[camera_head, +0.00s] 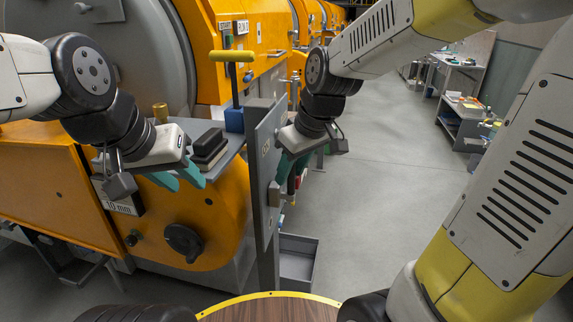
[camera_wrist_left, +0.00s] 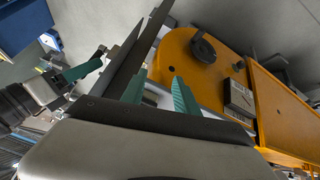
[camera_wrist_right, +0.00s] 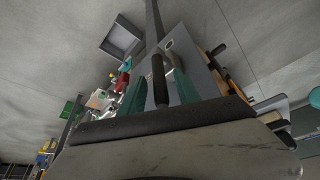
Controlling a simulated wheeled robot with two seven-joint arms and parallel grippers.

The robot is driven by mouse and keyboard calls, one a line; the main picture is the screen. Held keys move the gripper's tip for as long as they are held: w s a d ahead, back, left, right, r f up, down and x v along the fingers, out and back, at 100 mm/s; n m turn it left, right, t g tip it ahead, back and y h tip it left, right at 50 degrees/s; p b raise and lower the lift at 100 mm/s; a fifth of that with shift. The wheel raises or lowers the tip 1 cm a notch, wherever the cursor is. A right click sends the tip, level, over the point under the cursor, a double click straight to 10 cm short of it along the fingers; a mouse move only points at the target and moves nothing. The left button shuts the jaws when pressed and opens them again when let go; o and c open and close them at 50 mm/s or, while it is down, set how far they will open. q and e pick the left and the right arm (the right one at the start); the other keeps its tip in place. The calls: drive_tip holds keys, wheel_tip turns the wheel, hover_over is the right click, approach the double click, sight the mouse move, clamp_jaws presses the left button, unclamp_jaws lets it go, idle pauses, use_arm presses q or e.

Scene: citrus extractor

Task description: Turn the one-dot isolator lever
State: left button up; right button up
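A grey upright panel (camera_head: 262,170) on a post stands between my two grippers in the head view. A short dark lever handle (camera_head: 273,193) sits on its near face. In the right wrist view, a dark rod-like handle (camera_wrist_right: 159,80) stands before the panel (camera_wrist_right: 190,62), between the lines of the teal fingers. My right gripper (camera_wrist_right: 158,90) is open, with gaps on both sides of that handle. I see no clear contact and cannot read any dots. My left gripper (camera_head: 180,180) is open and empty left of the panel; its parted fingers also show in the left wrist view (camera_wrist_left: 160,92).
The orange machine (camera_head: 190,225) with a black knob (camera_head: 184,243) fills the left. A black block (camera_head: 209,145) and a yellow-handled blue tool (camera_head: 234,80) are on its grey shelf. A grey bin (camera_head: 297,262) lies below the panel.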

drive_tip(key=shift+w+f, duration=0.1)
drive_tip(key=shift+f, duration=0.15)
clamp_jaws()
idle(1.4)
